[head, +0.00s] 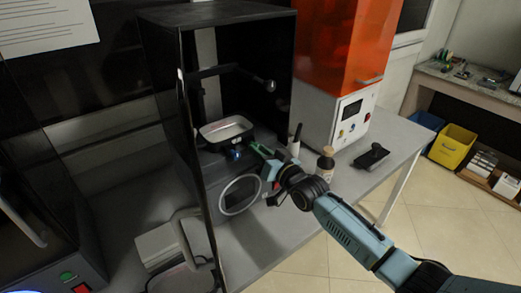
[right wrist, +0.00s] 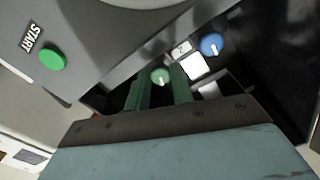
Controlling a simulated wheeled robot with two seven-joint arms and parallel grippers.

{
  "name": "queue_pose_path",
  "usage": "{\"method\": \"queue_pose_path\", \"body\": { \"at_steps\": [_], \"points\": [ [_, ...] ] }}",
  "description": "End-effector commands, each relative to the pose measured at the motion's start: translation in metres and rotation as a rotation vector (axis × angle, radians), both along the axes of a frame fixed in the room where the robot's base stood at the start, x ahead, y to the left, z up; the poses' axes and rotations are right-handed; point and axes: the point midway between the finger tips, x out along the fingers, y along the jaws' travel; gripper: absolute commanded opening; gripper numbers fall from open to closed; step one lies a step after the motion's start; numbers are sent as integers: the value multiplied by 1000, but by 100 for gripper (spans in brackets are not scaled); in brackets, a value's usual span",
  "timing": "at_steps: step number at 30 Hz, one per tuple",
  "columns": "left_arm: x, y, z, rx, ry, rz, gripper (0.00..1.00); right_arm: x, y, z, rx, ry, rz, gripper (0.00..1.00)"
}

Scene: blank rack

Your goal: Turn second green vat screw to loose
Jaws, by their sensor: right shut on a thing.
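The green vat screw (right wrist: 160,76), a round knob with a white pointer line, shows in the right wrist view beside the vat. My right gripper (right wrist: 160,88) is shut on it, with one green finger on each side. In the head view my right gripper (head: 267,163) reaches in from the right to the front of the black printer, where the fingers hide the screw. A blue knob (right wrist: 211,44) sits near the screw, beside a small label marked 2. The vat (head: 226,131) is a shallow tray with pale contents inside the printer. My left gripper is not in view.
The black printer housing (head: 232,14) stands open around the vat. A green START button (right wrist: 52,59) is on the grey panel nearby.

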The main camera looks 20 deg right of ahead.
Motion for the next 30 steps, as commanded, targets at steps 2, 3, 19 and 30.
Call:
{"method": "queue_pose_path", "body": {
  "at_steps": [2, 3, 19, 30],
  "points": [
    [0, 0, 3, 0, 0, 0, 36, 0, -1, 0, -52, -17, 0, 1],
    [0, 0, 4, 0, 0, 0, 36, 0, -1, 0, -76, -25, 0, 1],
    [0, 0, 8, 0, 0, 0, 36, 0, -1, -1, -221, -79, 0, 1],
    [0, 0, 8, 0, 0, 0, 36, 0, -1, 0, -222, -80, -1, 25]
  ]
}}
